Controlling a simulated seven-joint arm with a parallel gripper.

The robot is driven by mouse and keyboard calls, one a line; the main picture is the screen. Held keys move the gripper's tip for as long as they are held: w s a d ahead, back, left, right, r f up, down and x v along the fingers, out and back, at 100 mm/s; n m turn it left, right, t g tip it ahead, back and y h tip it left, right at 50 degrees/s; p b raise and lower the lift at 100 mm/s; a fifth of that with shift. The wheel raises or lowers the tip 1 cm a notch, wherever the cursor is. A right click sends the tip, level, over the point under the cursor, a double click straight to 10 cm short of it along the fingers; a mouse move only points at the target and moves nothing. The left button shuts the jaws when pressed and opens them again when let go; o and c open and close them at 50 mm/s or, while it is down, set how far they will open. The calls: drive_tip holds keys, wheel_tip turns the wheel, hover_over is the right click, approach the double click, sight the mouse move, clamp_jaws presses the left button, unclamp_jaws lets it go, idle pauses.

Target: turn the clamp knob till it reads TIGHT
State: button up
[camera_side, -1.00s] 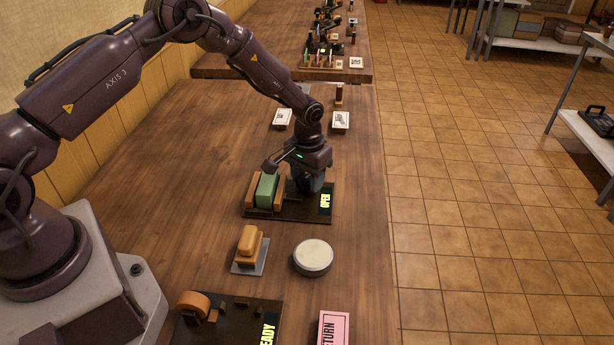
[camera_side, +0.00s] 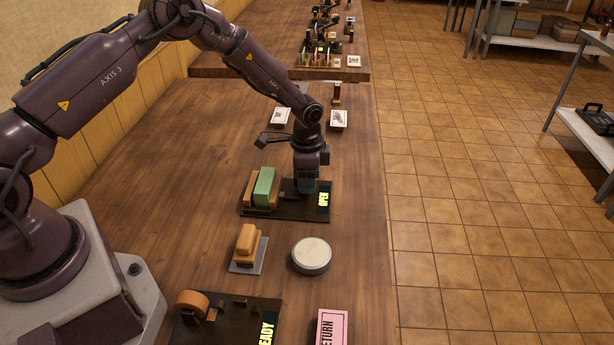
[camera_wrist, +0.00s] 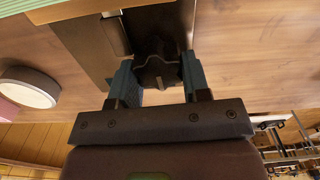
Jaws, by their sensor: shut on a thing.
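The clamp stands on a dark base plate (camera_side: 290,212) in the side view. A green block (camera_side: 264,187) sits upright between its orange-brown jaws (camera_side: 249,190). The clamp's lit display (camera_side: 323,199) reads OPEN. My gripper (camera_side: 306,188) points down over the plate, between the green block and the display, and hides the knob in this view. In the wrist view the dark, lobed clamp knob (camera_wrist: 157,68) lies between the two teal fingers of my gripper (camera_wrist: 156,82), which is shut on it. A green edge (camera_wrist: 40,5) shows at the top left there.
White cards (camera_side: 338,119) lie behind. The table's left middle is clear.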

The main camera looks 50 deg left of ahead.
drive_tip(key=m, duration=0.6)
drive_tip(key=shift+s+d+r+m, duration=0.1)
drive_tip(key=shift+s+m, duration=0.1)
drive_tip(key=shift+m, duration=0.1)
drive_tip(key=m, duration=0.5)
drive_tip(key=shift+s, duration=0.15)
drive_tip(key=shift+m, duration=0.3)
drive_tip(key=o, duration=0.6)
drive_tip(key=shift+o, duration=0.2)
wheel_tip(320, 180, up, 13)
